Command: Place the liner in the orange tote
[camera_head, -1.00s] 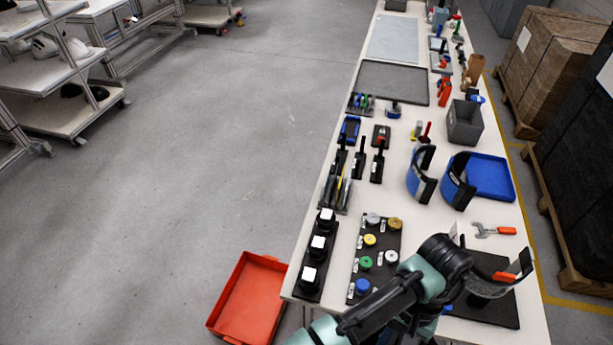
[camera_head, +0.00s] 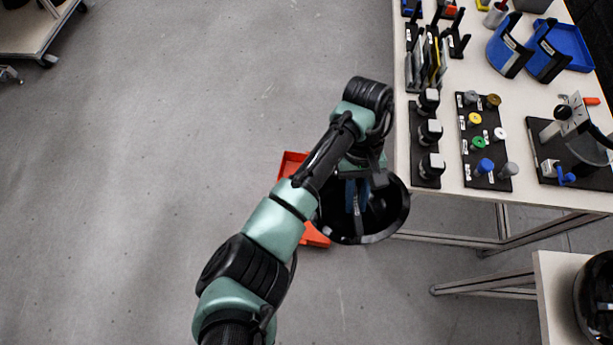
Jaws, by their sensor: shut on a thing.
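The orange tote (camera_head: 317,236) stands on the floor left of the long table. It is mostly hidden behind my arm and the thing I hold. My gripper (camera_head: 357,200) is shut on the liner (camera_head: 390,220), a round, glossy black shell, seemingly at its rim or inner wall. The liner hangs over the right part of the tote, with its hollow side showing. From this angle I cannot tell how high it is above the tote. The exact contact of the fingers is partly hidden by my wrist.
The long table (camera_head: 440,193) is close on the right, with a rack of black-and-white pieces (camera_head: 426,150) and a board of coloured knobs (camera_head: 483,140) near its edge. A smaller table (camera_head: 556,300) at lower right bears another black round thing (camera_head: 598,295).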

